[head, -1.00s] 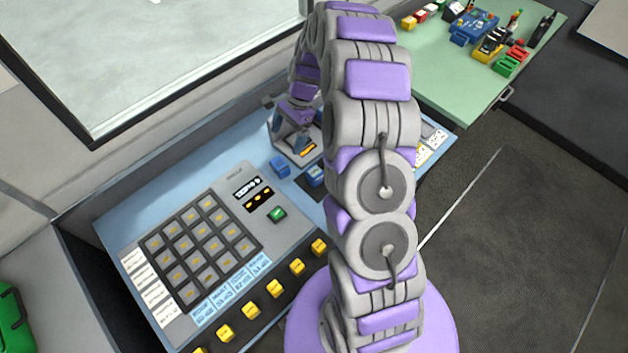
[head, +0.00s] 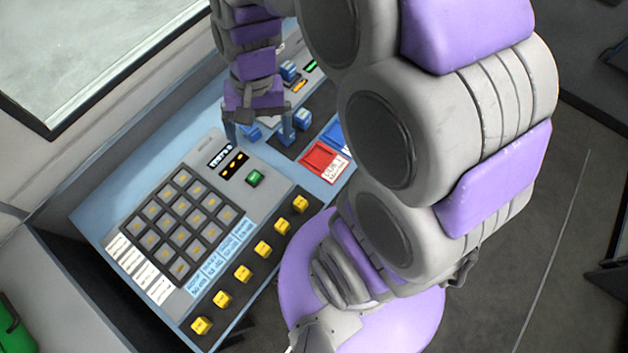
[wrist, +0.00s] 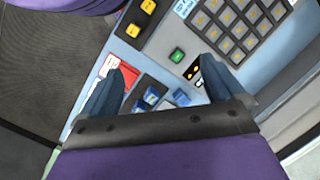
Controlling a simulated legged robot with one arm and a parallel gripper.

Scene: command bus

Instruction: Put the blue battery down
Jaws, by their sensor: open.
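My gripper (head: 258,138) is open over the console, its two dark blue fingers spread apart with nothing held between them. A blue block (head: 288,70), perhaps the blue battery, stands behind the gripper beside a small orange light. In the wrist view the open fingers (wrist: 162,68) point at the panel, and blue blocks (wrist: 181,97) show near the gripper's base. I cannot tell for certain which is the battery.
The console holds a keypad (head: 183,225), a green button (head: 255,178), a row of yellow buttons (head: 242,273) and a red panel (head: 320,160) right of the gripper. A window (head: 80,60) is at upper left.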

